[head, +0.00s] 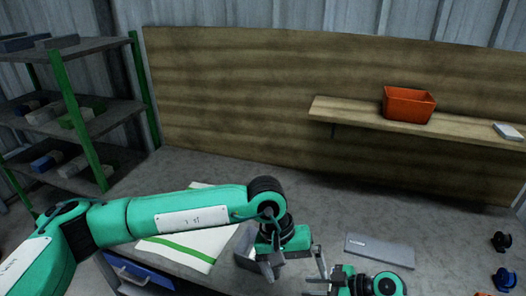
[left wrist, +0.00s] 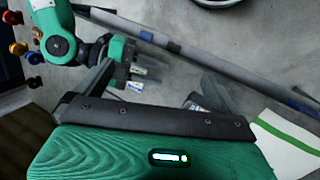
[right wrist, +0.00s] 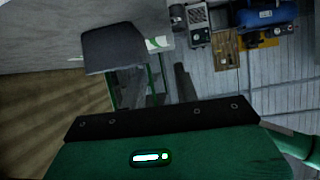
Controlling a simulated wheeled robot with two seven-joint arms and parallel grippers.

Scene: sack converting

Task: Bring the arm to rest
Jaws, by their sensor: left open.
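My left arm reaches across the head view from the left, and its gripper (head: 268,265) hangs over the bench. In the left wrist view the left gripper's fingers (left wrist: 152,92) stand wide apart with nothing between them. My right gripper (head: 318,270) is low in the middle of the head view, just right of the left one, with a small gap. Its fingers (right wrist: 155,88) look apart in the right wrist view. A dark grey block-like shape (right wrist: 113,48) shows beyond them; I cannot tell what it is.
A white sack with a green stripe (head: 168,246) lies beneath my left arm. A grey flat plate (head: 380,250) lies to the right. An orange bin (head: 408,104) stands on a wall shelf (head: 350,112). A green-framed rack (head: 85,130) stands at the left.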

